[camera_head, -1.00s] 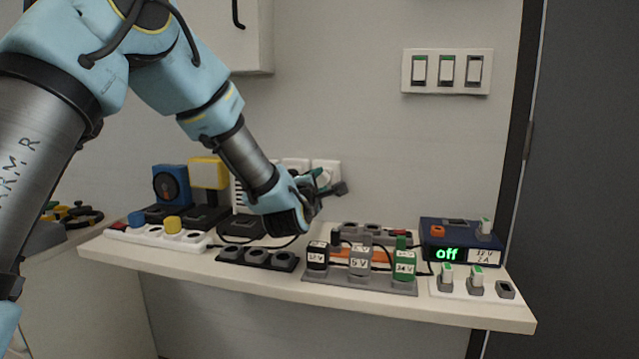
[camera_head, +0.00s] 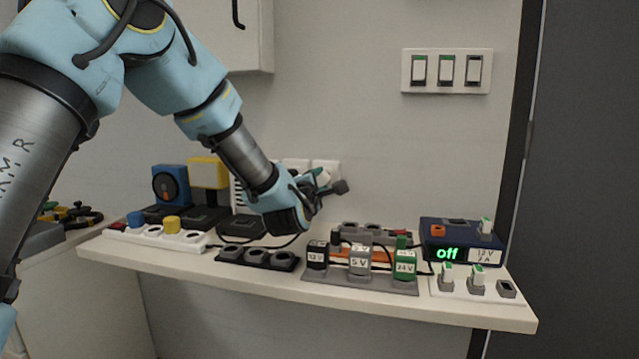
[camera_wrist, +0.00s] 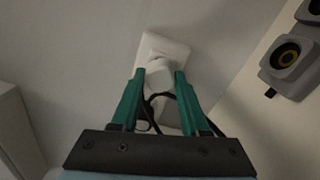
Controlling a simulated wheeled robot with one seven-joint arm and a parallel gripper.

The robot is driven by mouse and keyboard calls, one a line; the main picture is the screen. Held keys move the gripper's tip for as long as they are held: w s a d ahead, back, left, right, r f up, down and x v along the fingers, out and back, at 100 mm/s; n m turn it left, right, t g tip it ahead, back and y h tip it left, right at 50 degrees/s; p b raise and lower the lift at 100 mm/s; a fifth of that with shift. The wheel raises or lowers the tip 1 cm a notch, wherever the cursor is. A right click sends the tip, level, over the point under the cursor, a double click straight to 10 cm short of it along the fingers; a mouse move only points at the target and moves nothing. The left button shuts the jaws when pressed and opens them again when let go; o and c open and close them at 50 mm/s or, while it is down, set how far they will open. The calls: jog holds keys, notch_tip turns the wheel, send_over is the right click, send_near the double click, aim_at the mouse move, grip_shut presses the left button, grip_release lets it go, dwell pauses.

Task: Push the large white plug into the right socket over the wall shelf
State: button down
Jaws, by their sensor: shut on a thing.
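My gripper (camera_head: 320,178) is at the wall above the shelf (camera_head: 390,300), in front of the right socket (camera_head: 327,166). In the wrist view its two green fingers (camera_wrist: 158,78) are shut on the large white plug (camera_wrist: 159,72), one on each side. The plug is in front of the white socket plate (camera_wrist: 172,48) on the wall and lines up with it. Whether it touches the plate or how deep it sits cannot be told, since the plug hides the holes. In the head view my gripper hides most of the plug.
A second white socket (camera_head: 295,164) is just left. Below stand a black socket strip (camera_head: 257,257), a grey holder with labelled plugs (camera_head: 360,262) and a blue box reading "off" (camera_head: 460,238). Wall switches (camera_head: 447,71) are at upper right. The wall between is clear.

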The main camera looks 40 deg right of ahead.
jog(key=shift+w+d, duration=0.1)
jog(key=shift+d, duration=0.05)
jog(key=shift+c, duration=1.6)
grip_release()
jog(key=b+v, duration=0.1)
jog(key=v, duration=0.9)
jog(key=shift+s+a+b, duration=0.2)
jog(key=shift+a+b, duration=0.1)
jog(key=shift+a, duration=0.05)
